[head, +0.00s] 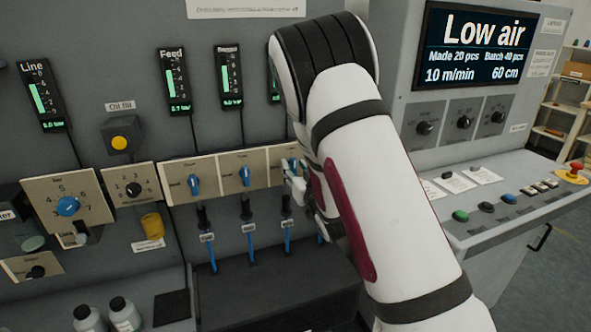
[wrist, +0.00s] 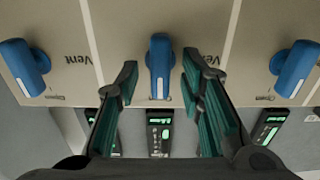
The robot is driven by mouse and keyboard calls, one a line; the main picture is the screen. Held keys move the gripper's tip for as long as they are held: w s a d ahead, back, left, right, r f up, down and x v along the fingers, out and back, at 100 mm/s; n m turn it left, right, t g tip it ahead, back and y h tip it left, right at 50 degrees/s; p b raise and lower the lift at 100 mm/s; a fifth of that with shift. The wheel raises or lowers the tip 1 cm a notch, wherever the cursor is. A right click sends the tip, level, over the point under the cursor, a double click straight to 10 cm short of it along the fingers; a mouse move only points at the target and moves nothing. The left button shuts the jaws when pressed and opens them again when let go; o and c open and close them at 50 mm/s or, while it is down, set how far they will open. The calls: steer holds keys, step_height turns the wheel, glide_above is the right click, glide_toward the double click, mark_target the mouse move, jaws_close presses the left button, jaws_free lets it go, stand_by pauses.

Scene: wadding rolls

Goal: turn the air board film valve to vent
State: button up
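A row of beige valve plates (head: 220,184) with blue handles runs along the grey panel. In the head view, I see the handles of a first valve (head: 194,184) and a second valve (head: 244,175). My gripper (head: 298,182) is at the third valve, mostly hidden by my arm. In the wrist view, my open gripper (wrist: 163,78) has one finger on each side of a middle blue handle (wrist: 160,65), with gaps on both sides. That handle stands upright in the picture. "Vent" is printed on the plates. I cannot read which valve is the film one.
Neighbouring blue handles stand at the left (wrist: 28,68) and right (wrist: 294,68) of the wrist view. Green-lit gauges (head: 173,82) hang above the valves, and blue hoses (head: 250,235) below. A screen (head: 485,45) reads "Low air". A control desk (head: 510,205) stands at the right.

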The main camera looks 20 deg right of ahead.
jaws_close()
